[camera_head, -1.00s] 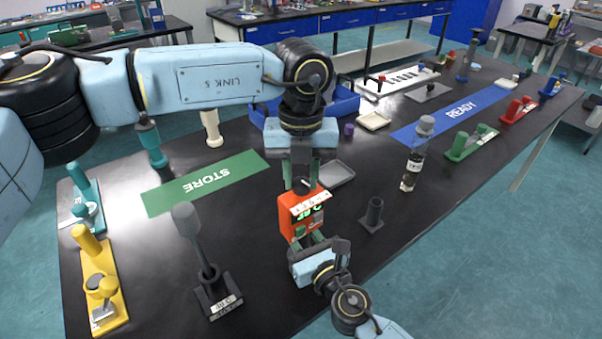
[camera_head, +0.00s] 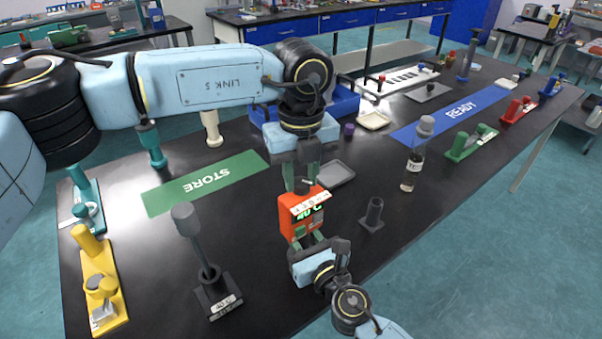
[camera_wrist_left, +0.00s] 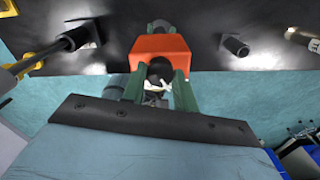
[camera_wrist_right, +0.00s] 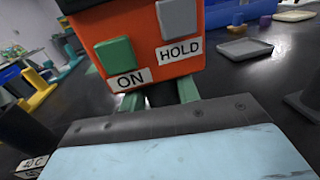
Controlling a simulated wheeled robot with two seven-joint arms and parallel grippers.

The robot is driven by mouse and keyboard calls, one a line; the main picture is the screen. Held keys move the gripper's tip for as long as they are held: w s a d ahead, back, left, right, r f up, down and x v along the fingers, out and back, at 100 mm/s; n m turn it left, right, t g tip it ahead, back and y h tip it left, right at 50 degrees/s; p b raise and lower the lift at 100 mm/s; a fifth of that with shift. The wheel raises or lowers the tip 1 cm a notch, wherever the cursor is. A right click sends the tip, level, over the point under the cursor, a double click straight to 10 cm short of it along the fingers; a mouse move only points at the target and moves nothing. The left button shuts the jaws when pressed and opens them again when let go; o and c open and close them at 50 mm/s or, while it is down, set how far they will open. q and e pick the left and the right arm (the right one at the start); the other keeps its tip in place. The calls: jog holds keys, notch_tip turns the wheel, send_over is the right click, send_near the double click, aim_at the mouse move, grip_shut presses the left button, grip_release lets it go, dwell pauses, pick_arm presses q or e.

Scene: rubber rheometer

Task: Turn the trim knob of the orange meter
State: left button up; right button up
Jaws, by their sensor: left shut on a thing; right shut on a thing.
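The orange meter (camera_head: 299,214) is held upright above the table, with a lit green display reading about 40 °C. My left gripper (camera_head: 300,183) comes down from above and is shut on the dark trim knob on the meter's top. In the left wrist view its green fingers stand on both sides of the dark round knob (camera_wrist_left: 160,70). My right gripper (camera_head: 309,245) is shut on the meter's lower part from the front. The right wrist view shows the ON button (camera_wrist_right: 115,55) and HOLD button (camera_wrist_right: 177,18) above a dark part between its fingers.
A dark empty holder (camera_head: 373,216) and a bottle (camera_head: 415,155) stand to the right. A grey tray (camera_head: 337,174) lies behind the meter. A dark stand with a grey-headed tool (camera_head: 212,285) is on the left, near the green STORE mat (camera_head: 205,184).

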aim_at(301, 180)
pick_arm(q)
jog(key=o, duration=1)
notch_tip(301, 180, up, 12)
dwell(3.0)
pick_arm(e)
jog(key=o, duration=1.2)
jog(key=shift+s, duration=0.1)
